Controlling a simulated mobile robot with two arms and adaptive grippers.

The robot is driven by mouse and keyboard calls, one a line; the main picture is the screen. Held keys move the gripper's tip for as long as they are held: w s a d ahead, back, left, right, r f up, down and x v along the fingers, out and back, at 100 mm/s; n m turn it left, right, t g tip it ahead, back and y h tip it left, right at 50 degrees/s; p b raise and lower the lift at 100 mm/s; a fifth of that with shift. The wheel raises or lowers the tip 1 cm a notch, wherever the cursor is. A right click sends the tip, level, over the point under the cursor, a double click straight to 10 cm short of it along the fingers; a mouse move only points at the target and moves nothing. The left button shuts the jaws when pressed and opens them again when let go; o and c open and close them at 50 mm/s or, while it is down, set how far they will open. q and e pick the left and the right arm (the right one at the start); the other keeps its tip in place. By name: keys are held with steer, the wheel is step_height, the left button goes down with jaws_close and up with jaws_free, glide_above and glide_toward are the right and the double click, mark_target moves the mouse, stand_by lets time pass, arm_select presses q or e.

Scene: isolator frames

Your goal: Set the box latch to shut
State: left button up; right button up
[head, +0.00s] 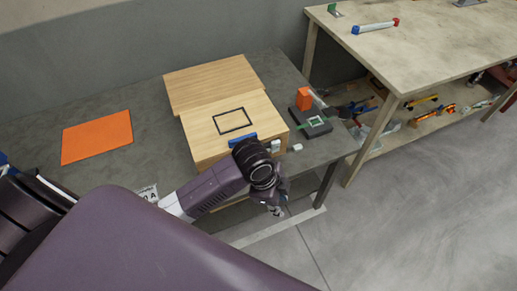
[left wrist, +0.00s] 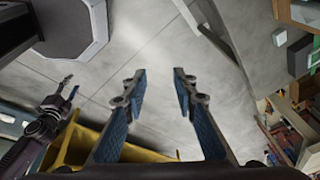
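The wooden box (head: 215,115) stands on the grey table with a black square outline on its top. A blue bar (head: 243,139) lies along its front edge, and a small pale piece (head: 275,146), perhaps the latch, shows beside it; its position is unclear. My left gripper (head: 276,208) hangs beyond the table's front edge, below and apart from the box. In the left wrist view it (left wrist: 159,80) is open and empty over the floor. A corner of the box (left wrist: 298,12) shows there at top right. What looks like my right gripper (left wrist: 66,90) is at left, small and unclear.
An orange mat (head: 97,137) lies left of the box. A dark fixture (head: 310,122) with an orange block (head: 304,98) stands to its right, near a small white block (head: 297,147). A second table (head: 430,45) with a tool shelf is at right.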

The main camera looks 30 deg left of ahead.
arm_select(q)
steer(key=w+a+r+m+y, duration=0.1)
steer(key=w+a+r+m, duration=0.1)
steer(key=w+a+m, duration=0.1)
steer(key=w+a+r+m+g, duration=0.1)
steer(key=w+a+r+m, duration=0.1)
steer(key=w+a, duration=0.4)
steer(key=w+a+r+m+g+y, duration=0.1)
steer(key=w+a+r+m, duration=0.2)
steer(key=w+a+m, duration=0.1)
steer(key=shift+w+a+r+m+y, duration=0.1)
steer(key=shift+w+a+m+y, duration=0.25)
steer(key=shift+w+m, duration=0.3)
steer(key=shift+a, duration=0.1)
steer(key=shift+f, duration=0.35)
step_height(320, 180, down, 7)
steer(key=shift+r+p, duration=0.1)
steer(key=shift+p, duration=0.45)
steer(key=shift+c, duration=0.6)
jaws_close()
